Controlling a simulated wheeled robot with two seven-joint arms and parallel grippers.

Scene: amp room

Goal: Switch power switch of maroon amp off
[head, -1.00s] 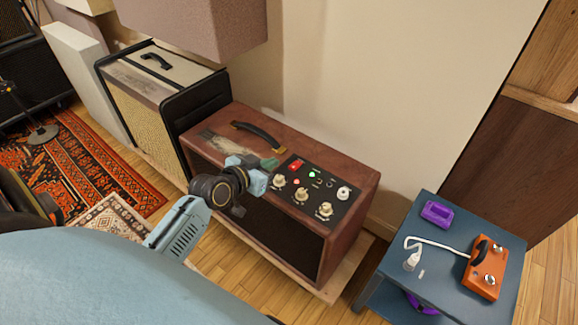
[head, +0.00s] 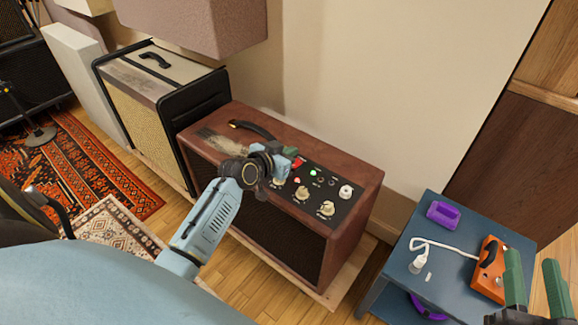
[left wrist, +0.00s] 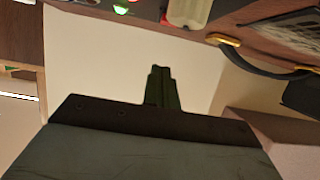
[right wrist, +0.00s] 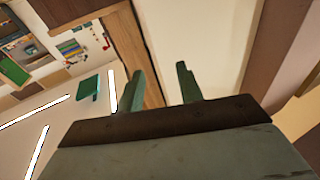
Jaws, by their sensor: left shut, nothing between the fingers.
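The maroon amp (head: 345,197) stands against the wall in the head view, with a dark control panel on its top right. A red switch (head: 298,163) sits at the panel's upper left, beside a lit green lamp (head: 314,172). The lamp also shows at the top of the left wrist view (left wrist: 121,10). My left gripper (head: 291,152) is shut and empty, its tip just behind and left of the red switch; I cannot tell whether they touch. My right gripper (head: 534,278) is open and empty at the lower right, over the blue table's edge.
A cream and black amp (head: 150,95) stands left of the maroon one. A mauve box (head: 195,25) overhangs the back. The blue side table (head: 405,270) at the right carries an orange pedal (head: 489,270), a purple item (head: 443,213) and a white cable. Floor in front is partly clear.

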